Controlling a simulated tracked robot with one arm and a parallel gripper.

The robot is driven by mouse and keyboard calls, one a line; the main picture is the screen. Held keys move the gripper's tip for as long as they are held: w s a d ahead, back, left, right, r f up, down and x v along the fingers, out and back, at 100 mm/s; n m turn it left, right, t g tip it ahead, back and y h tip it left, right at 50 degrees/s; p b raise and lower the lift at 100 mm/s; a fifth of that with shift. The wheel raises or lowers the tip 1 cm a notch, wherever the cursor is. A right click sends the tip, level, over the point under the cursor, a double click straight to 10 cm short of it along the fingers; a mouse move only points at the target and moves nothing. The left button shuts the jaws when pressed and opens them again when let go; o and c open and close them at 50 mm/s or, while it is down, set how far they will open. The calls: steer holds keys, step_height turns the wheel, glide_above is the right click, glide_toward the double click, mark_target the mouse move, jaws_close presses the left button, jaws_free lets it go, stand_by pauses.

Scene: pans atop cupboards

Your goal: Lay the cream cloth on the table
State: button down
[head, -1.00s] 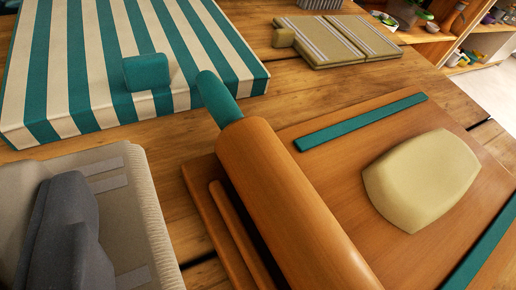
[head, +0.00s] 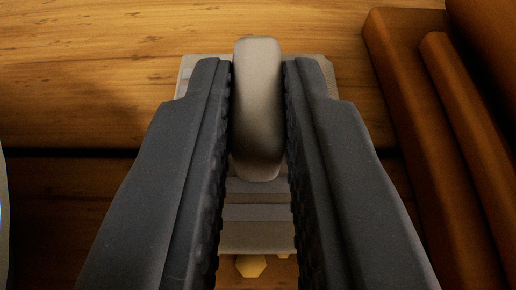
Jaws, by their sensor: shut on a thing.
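My gripper (head: 259,75) points away from me down the middle of the view, its two dark ridged fingers on either side of a pale upright tab (head: 258,110). It is shut on this tab. The tab belongs to the cream cloth (head: 258,240), which shows below and between the fingers with greyish bands across it. A corner of the cloth shows beyond each fingertip. The fingers hide much of its sides. I cannot tell whether the cloth touches the wooden table (head: 110,110) or hangs just above it.
A brown wooden board (head: 400,70) with a raised strip (head: 470,120) lies close on the right. A dark gap between planks crosses the table. A pale edge (head: 3,220) shows at the far left. Bare planks are clear on the left.

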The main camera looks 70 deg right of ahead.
steer(key=shift+f, duration=0.15)
steer(key=c, duration=1.4)
jaws_free()
steer(key=shift+a+r, duration=0.2)
steer(key=shift+r, duration=0.05)
steer(key=p+v, duration=0.2)
steer(key=v, duration=0.9)
steer(key=shift+s+a+p, duration=0.2)
steer(key=shift+a+p, duration=0.05)
steer(key=shift+p, duration=0.1)
